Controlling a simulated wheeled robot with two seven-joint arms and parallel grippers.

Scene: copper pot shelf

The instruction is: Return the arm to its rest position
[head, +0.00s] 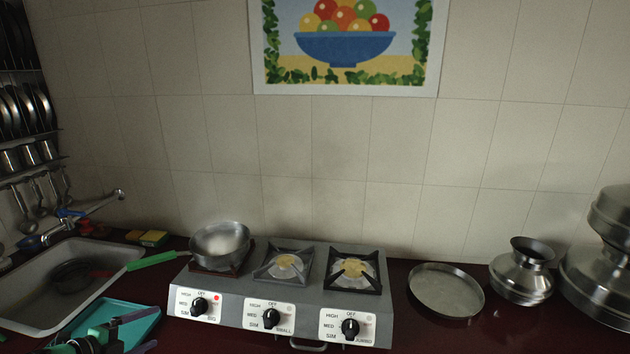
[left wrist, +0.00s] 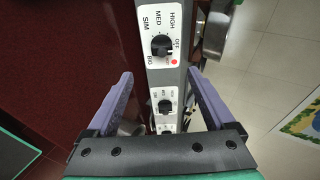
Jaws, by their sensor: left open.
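My left gripper (head: 142,331) is low at the left of the head view, over the teal tray and left of the stove's front. Its two purple fingers are spread apart with nothing between them. In the left wrist view the open gripper (left wrist: 160,78) faces along the stove's front panel. The leftmost black knob (left wrist: 161,47) shows beyond the fingertips, apart from them, with a red light beside it. That knob (head: 199,306) and its red light also show in the head view. My right gripper is not in view.
The grey stove (head: 232,303) carries a pan (head: 220,241) on its left burner, its green handle pointing left. A sink (head: 25,310) and teal tray (head: 140,325) lie left. A round tray (head: 446,290) and metal pot (head: 522,272) stand right.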

